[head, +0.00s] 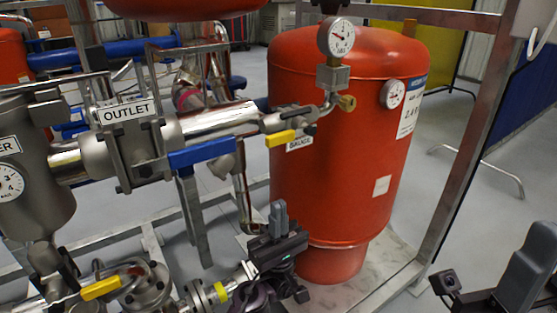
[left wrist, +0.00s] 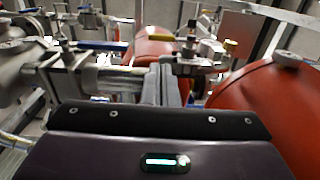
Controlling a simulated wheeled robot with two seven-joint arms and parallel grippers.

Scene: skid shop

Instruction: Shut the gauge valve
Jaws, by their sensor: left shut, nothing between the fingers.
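The gauge valve (head: 281,138) has a yellow lever and sits on the small pipe past the outlet, above a partly hidden label. Its lever looks roughly in line with that pipe. A round pressure gauge (head: 341,37) stands upright at the pipe's end. My left gripper (head: 279,212) is below the yellow lever and apart from it, fingers pointing up, shut and empty. Its closed fingers also show in the left wrist view (left wrist: 165,84). A yellow piece (left wrist: 231,44) shows there beyond the fingers; I cannot tell whether it is the lever. My right gripper (head: 530,262) is partly cut off at lower right.
A blue outlet lever (head: 203,153) hangs on the pipe left of the gauge valve. The red tank (head: 335,150) stands behind and right. Another yellow lever (head: 101,288) and more piping lie low at left. A metal frame post (head: 465,140) stands at right.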

